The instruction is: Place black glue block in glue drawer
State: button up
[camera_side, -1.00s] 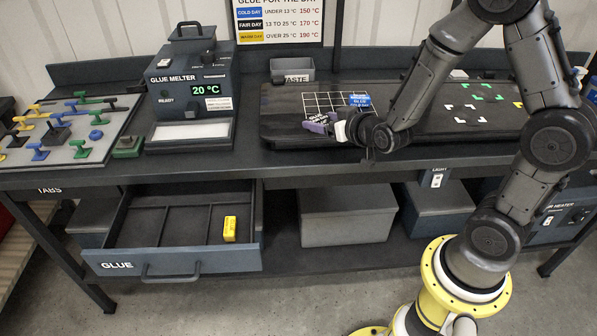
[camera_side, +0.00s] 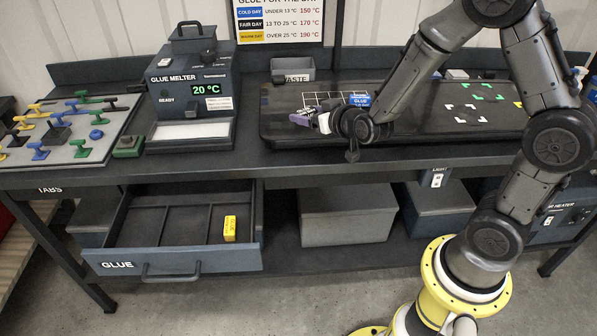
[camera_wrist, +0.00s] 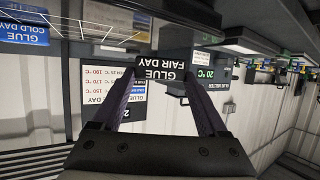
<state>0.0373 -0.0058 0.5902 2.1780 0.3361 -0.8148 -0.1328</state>
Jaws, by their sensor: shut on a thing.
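My gripper (camera_side: 303,119) is shut on the black glue block (camera_wrist: 158,71), whose white "GLUE FAIR DAY" label reads upside down between the fingers in the wrist view. In the side view the gripper is over the left part of the black work mat, and the block is hard to make out there. The glue drawer (camera_side: 112,262) is pulled open below the bench, to the lower left of my gripper. A yellow glue block (camera_side: 229,229) stands in its right-hand compartment; the drawer's other visible compartments look empty.
A blue glue block (camera_side: 359,100) is on the work mat (camera_side: 400,137), right behind my gripper; it also shows in the wrist view (camera_wrist: 24,33). The glue melter (camera_side: 190,95) stands left of the mat. The bench edge (camera_side: 290,173) lies between gripper and drawer.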

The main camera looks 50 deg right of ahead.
dwell(0.8)
jog(key=s+d+r+m+g+h, duration=0.25)
jog(key=s+d+r, duration=0.25)
jog(key=s+d, duration=0.35)
jog(key=s+d+r+m+g+h, duration=0.1)
jog(key=s+d+r+m+h, duration=0.3)
jog(key=s+d, duration=0.5)
jog(key=shift+n+y, duration=0.45)
jog(key=f+x, duration=0.1)
jog(key=x, duration=0.4)
jog(key=a+f+x, duration=0.1)
jog(key=x, duration=0.4)
jog(key=f+x, duration=0.1)
jog(key=x, duration=0.3)
jog(key=shift+f, duration=0.25)
jog(key=shift+w+d+f, duration=0.1)
jog(key=shift+f, duration=0.75)
jog(key=shift+w+d+f, duration=0.1)
jog(key=shift+f, duration=0.8)
jog(key=shift+f, duration=0.1)
jog(key=o, duration=1.2)
jog(key=shift+f, duration=0.1)
